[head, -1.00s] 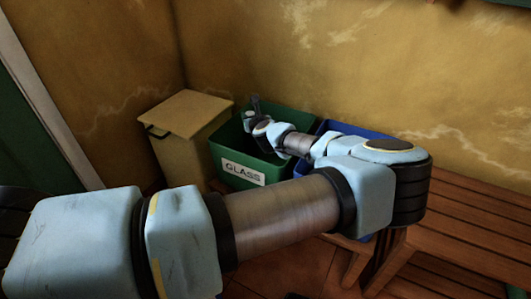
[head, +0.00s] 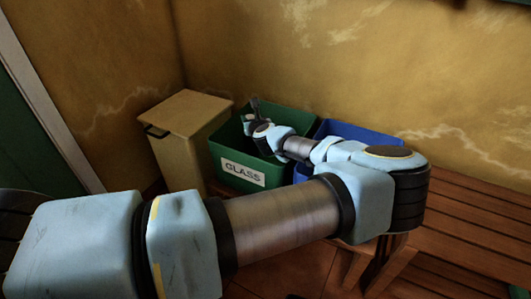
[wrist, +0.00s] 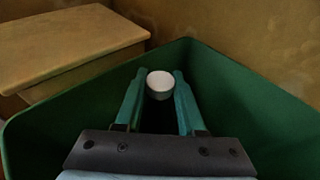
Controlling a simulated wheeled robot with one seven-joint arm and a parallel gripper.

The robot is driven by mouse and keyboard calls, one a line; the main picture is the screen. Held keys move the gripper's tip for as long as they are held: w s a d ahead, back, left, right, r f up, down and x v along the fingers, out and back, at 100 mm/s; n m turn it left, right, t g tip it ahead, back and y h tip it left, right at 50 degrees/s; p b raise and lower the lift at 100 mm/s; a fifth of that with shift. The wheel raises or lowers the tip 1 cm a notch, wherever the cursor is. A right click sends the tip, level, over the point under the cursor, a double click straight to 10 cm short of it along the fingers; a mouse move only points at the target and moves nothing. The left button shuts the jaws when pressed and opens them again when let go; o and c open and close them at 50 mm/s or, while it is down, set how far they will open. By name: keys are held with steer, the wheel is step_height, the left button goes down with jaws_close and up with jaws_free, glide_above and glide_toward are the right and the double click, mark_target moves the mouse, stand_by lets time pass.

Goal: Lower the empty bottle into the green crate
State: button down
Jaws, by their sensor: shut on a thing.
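My gripper (wrist: 159,76) has its two teal fingers closed on either side of the bottle (wrist: 160,86), which shows in the wrist view as a round white end. The rest of the bottle is hidden below. The green crate (head: 238,171) has a white GLASS label on its front in the head view. Its walls (wrist: 235,85) surround the fingers in the wrist view. My gripper (head: 252,115) is over the crate's open top near its left side in the head view. I cannot tell how far the bottle reaches into the crate.
A tan lidded bin (head: 185,115) stands close on the left of the crate and shows in the wrist view (wrist: 70,45). A blue crate (head: 365,135) stands on the right, partly behind my arm. A wooden slatted bench (head: 475,225) is at the right. Yellow walls rise behind.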

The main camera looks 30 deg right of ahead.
steer(key=shift+f+b, duration=0.4)
steer(key=shift+f, duration=0.1)
stand_by(0.4)
steer(key=shift+c, duration=2.2)
jaws_free()
steer(key=p+v, duration=0.1)
steer(key=v, duration=0.9)
steer(key=shift+s, duration=0.35)
steer(key=shift+a+r, duration=0.1)
steer(key=shift+a, duration=0.05)
